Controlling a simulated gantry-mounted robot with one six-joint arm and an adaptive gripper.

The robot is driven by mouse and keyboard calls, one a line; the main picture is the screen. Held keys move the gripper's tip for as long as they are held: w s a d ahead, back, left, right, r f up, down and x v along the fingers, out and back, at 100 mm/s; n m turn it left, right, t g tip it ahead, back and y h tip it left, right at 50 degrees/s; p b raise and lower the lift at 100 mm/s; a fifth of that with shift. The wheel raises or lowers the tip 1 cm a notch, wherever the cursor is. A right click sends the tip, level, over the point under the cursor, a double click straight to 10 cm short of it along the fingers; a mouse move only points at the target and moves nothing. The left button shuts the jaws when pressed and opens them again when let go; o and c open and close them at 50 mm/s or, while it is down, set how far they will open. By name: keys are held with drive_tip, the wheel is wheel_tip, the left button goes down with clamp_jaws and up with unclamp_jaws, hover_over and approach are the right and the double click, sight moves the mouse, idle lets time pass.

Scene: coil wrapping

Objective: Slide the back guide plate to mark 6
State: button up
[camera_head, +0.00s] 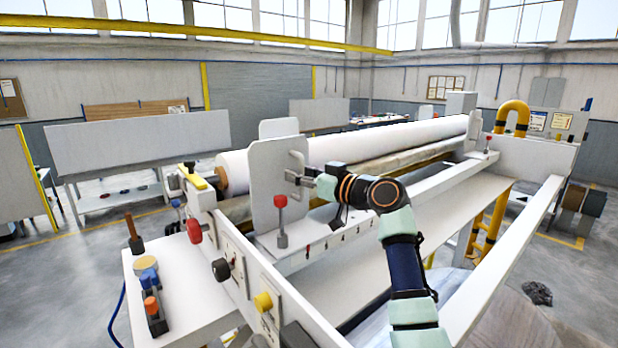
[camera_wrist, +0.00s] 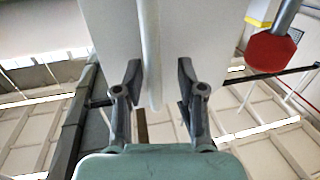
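A pale guide plate (camera_head: 268,190) stands upright near the left end of the machine, with a bar handle (camera_head: 303,160) on its right side. I cannot tell for certain whether it is the back plate. My gripper (camera_head: 292,178) is at this handle. In the wrist view, the handle (camera_wrist: 150,50) runs between the two fingers of my gripper (camera_wrist: 160,78). The fingers are apart, with a clear gap on the right and a narrow one on the left.
A red-knobbed lever (camera_head: 281,202) stands on the rail just before the plate; its knob also shows in the wrist view (camera_wrist: 271,51). A long white roll (camera_head: 385,139) lies behind. Another upright plate (camera_head: 279,127) stands beyond it. A side table (camera_head: 190,295) holds tools.

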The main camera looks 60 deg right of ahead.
drive_tip(key=v, duration=1.1)
drive_tip(key=shift+s, duration=0.3)
